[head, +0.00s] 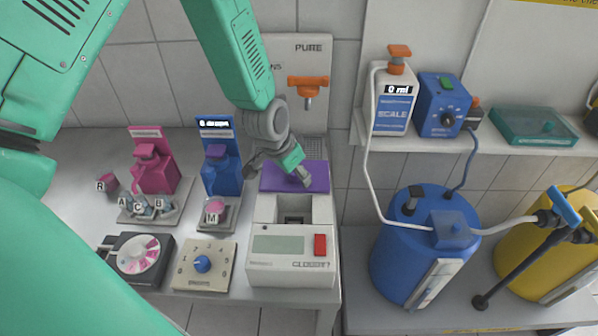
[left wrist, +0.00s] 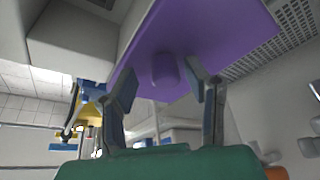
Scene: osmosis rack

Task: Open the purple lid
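The purple lid (head: 317,178) is at the back of the white device (head: 290,267), behind its small dark opening. My left gripper (head: 279,172) is over the lid, with its fingers spread. In the left wrist view, the purple lid (left wrist: 215,35) fills the upper middle, and a short purple knob (left wrist: 165,69) sticks out from it. The fingers of my left gripper (left wrist: 164,82) are open on either side of the knob, with gaps visible. I cannot tell the lid's exact angle. My right gripper is not in view.
The device has a grey display and a red button (head: 320,245). Left of it are a dial box (head: 204,265), a blue bottle (head: 221,176) and a pink bottle (head: 153,173). An orange tap (head: 308,84) hangs behind the lid. Blue (head: 400,265) and yellow drums stand right.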

